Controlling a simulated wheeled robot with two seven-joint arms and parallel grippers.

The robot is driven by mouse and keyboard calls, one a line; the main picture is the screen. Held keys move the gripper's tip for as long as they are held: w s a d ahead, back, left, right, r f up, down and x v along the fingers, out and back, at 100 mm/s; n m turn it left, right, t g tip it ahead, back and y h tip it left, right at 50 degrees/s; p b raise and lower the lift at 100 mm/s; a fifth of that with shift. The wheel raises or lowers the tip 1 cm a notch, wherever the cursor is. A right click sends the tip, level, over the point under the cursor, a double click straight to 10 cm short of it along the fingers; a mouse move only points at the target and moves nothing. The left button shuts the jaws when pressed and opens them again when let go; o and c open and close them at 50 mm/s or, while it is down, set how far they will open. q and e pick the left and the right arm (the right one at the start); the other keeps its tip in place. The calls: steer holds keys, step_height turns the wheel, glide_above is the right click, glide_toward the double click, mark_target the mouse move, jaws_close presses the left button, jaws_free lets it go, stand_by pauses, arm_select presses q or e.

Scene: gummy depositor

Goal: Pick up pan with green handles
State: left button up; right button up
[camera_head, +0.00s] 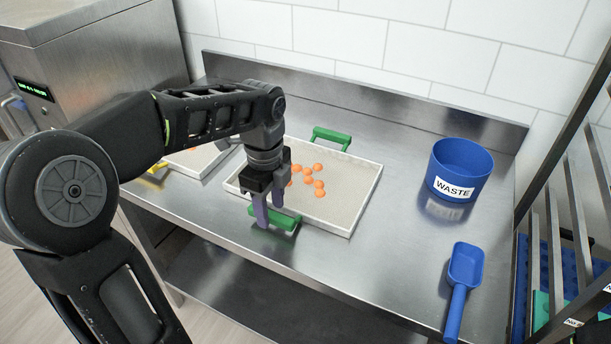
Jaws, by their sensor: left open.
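The pan with green handles (345,217) is a shallow pale tray lying flat on the steel table. It holds several orange gummies (308,174) and a pale layer. One green handle (332,138) is on its far side. The other green handle (287,222) is on its near side. My left gripper (269,216) is open and points down at the near handle, its purple-grey fingers overlapping the handle's left part. I cannot tell whether they touch it. My left arm hides the pan's left part. My right gripper is not in view.
A second tray (196,160) with gummies and a yellow handle (157,169) lies to the left, partly behind my arm. A blue waste bin (457,163) and a blue scoop (463,277) are on the right. A metal rack stands at the right edge. The back wall is tiled.

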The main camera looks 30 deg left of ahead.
arm_select(q)
step_height(320, 180, down, 2)
steer(key=shift+f, duration=0.2)
steer(key=shift+c, duration=0.4)
jaws_close()
stand_by(0.4)
stand_by(0.9)
